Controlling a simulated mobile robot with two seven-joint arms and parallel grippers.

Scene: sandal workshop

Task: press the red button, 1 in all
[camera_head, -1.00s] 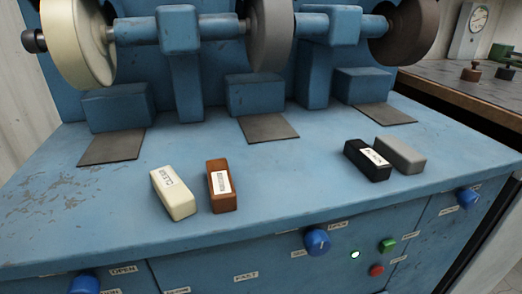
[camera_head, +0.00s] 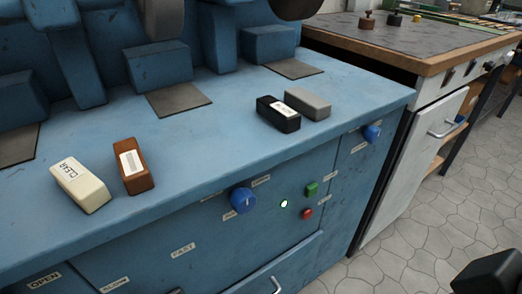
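The red button (camera_head: 307,214) is a small red square on the front panel of the blue machine (camera_head: 330,165), right of centre in the head view. It sits just below the green button (camera_head: 312,189) and right of a lit white-green lamp (camera_head: 284,203). Nothing covers it. A dark part at the bottom right corner looks like my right gripper (camera_head: 488,274). It is cut off by the frame, well apart from the button, and its fingers cannot be made out. My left gripper cannot be made out.
Blue knobs (camera_head: 242,200) and a drawer handle (camera_head: 277,286) stick out of the panel. A cream block (camera_head: 82,187), a brown block (camera_head: 135,170), a black block (camera_head: 278,114) and a grey block (camera_head: 308,104) lie on the machine's top. A workbench (camera_head: 410,38) stands right; tiled floor (camera_head: 420,225) is open.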

